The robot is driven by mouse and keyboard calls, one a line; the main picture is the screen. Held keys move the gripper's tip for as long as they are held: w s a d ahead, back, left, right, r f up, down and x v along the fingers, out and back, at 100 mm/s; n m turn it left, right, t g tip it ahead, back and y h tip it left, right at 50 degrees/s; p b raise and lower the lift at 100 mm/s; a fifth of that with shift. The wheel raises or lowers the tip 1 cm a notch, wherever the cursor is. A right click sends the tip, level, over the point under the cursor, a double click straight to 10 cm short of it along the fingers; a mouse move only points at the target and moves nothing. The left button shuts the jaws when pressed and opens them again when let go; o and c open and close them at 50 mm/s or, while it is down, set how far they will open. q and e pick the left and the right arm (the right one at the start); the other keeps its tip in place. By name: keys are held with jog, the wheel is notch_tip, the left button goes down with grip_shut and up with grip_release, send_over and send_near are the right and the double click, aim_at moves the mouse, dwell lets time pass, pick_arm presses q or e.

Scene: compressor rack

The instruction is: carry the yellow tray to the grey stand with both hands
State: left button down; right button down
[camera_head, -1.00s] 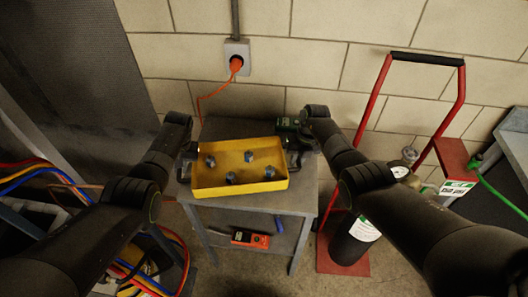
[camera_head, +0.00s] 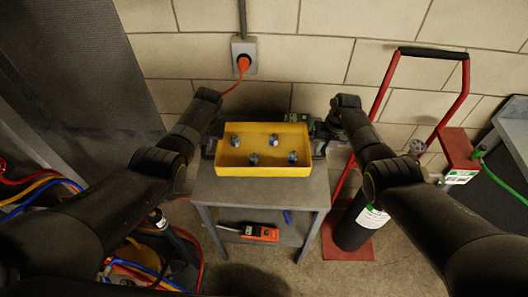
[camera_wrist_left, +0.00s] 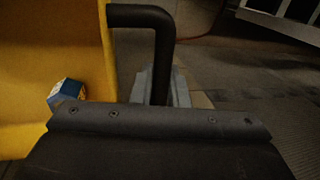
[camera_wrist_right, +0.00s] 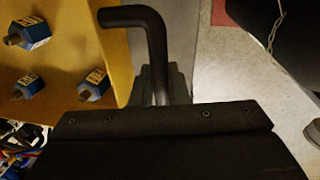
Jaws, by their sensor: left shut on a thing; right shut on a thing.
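The yellow tray (camera_head: 265,170) appears level over the top of the grey stand (camera_head: 260,190) in the head view. I cannot tell whether it touches the stand top. Several blue-grey hex fittings (camera_head: 253,158) stand or lie in it. My left gripper (camera_head: 210,146) is shut on the tray's left side, at a black bar handle (camera_wrist_left: 145,17). My right gripper (camera_head: 320,146) is shut on the right side, at a matching black handle (camera_wrist_right: 130,17). Both wrist views show the tray wall beside the handle; the fingertips are mostly hidden.
A green tool (camera_head: 303,118) sits behind the tray. An orange meter (camera_head: 264,233) lies on the stand's lower shelf. A red hand truck (camera_head: 466,90) with a dark cylinder (camera_head: 352,232) stands to the right. Coloured hoses (camera_head: 40,180) lie left. An orange plug (camera_head: 243,63) is in the wall socket.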

pick_arm(q)
jog(key=shift+f+b, duration=0.25)
jog(key=shift+b, duration=0.05)
pick_arm(e)
jog(key=shift+f, duration=0.3)
